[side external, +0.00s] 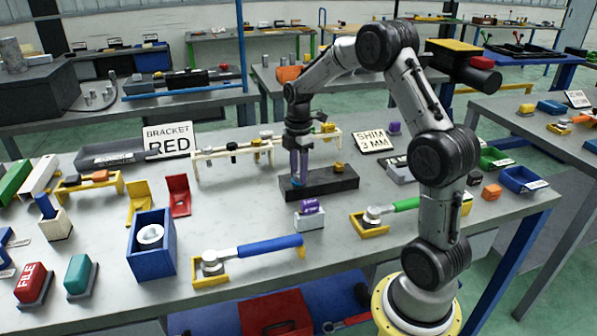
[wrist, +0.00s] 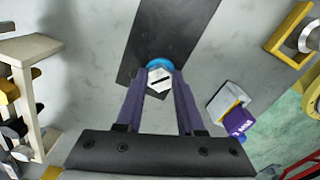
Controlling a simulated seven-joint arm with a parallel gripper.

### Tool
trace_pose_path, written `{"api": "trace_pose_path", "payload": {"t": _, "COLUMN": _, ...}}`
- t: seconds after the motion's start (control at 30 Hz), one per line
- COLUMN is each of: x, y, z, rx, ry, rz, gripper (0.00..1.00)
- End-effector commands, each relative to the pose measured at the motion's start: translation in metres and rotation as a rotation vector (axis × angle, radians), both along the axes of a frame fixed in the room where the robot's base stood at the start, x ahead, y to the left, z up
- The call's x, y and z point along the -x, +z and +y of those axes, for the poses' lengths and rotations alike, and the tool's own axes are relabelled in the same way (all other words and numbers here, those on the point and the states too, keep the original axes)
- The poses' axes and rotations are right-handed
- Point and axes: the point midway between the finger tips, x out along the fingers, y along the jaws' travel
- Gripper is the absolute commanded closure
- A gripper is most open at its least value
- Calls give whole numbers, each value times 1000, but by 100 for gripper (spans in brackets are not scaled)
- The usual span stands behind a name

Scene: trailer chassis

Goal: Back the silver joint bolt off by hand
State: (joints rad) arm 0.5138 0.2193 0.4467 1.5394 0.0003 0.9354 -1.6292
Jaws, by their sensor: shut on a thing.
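The silver joint bolt (wrist: 159,79) shows in the wrist view as a hexagonal head with a dark line across it. A blue ring (wrist: 159,64) shows just behind it. The bolt is at a long dark block (wrist: 170,25), which lies flat on the bench in the side view (side external: 335,182). My gripper (wrist: 160,84) points down over the block, its purple fingers shut on the bolt head from both sides. In the side view my gripper (side external: 298,177) hides the bolt, and how far it is threaded in cannot be seen.
A white block with a purple piece (side external: 311,207) stands close in front of the dark block. A cream rack (side external: 225,160) stands behind left. A blue-handled wrench (side external: 255,250) and a green-handled one (side external: 392,208) lie nearer.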

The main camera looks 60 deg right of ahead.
Motion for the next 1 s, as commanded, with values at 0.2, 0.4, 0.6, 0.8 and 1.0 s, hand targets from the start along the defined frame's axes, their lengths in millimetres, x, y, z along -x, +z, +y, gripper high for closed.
{"api": "trace_pose_path", "payload": {"t": 0.2, "x": 3, "y": -6, "z": 0, "rx": -5, "ry": 21, "rz": 14, "gripper": 100}}
{"api": "trace_pose_path", "payload": {"t": 0.4, "x": 3, "y": -6, "z": 0, "rx": -5, "ry": 21, "rz": 14, "gripper": 100}}
{"api": "trace_pose_path", "payload": {"t": 0.6, "x": 3, "y": -5, "z": 0, "rx": -5, "ry": 20, "rz": 12, "gripper": 47}}
{"api": "trace_pose_path", "payload": {"t": 0.8, "x": 1, "y": -3, "z": 0, "rx": -2, "ry": 20, "rz": 6, "gripper": 32}}
{"api": "trace_pose_path", "payload": {"t": 1.0, "x": 1, "y": 0, "z": 0, "rx": -1, "ry": 19, "rz": 3, "gripper": 32}}
